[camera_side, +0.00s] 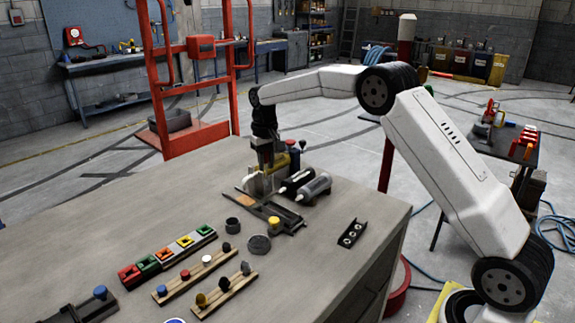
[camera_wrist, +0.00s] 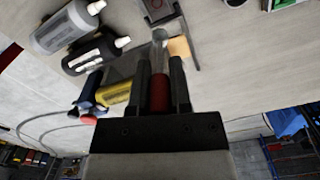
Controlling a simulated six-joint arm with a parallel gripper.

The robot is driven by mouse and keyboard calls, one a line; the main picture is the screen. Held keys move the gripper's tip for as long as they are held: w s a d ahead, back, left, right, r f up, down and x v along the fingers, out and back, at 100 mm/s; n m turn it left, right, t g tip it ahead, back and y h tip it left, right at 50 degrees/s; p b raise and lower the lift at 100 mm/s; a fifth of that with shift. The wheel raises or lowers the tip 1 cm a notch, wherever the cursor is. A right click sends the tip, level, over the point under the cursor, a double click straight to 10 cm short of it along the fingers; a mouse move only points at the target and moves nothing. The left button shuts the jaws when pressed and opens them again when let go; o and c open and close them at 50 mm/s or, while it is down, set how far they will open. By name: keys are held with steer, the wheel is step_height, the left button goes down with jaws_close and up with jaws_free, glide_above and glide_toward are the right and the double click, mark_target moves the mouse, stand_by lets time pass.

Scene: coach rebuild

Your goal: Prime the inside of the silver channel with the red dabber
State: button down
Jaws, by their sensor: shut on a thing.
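My gripper (camera_side: 265,165) is at the far side of the workbench, pointing down over a dark fixture. In the wrist view its fingers (camera_wrist: 160,64) are shut on the red dabber (camera_wrist: 158,94), whose red body shows between them. A silver piece, which looks like the silver channel (camera_wrist: 159,48), lies just beyond the fingertips. A pale silver shape (camera_side: 257,184) also shows under the gripper in the side view. The dabber's tip is hidden, and I cannot tell whether it touches the channel.
A black bottle (camera_side: 297,180) and a grey bottle (camera_side: 314,187) lie close right of the gripper, with a yellow item (camera_wrist: 116,92) nearby. The dark fixture (camera_side: 284,216) extends towards the front. Coloured blocks (camera_side: 167,253) and wooden racks of knobs (camera_side: 225,290) stand nearer.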

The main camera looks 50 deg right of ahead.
steer(key=shift+r, duration=0.4)
steer(key=shift+f, duration=0.25)
steer(key=shift+f, duration=3.85)
steer(key=shift+s, duration=4.65)
step_height(320, 180, up, 8)
steer(key=shift+w, duration=0.15)
glide_above(267, 180)
steer(key=shift+w+d, duration=0.1)
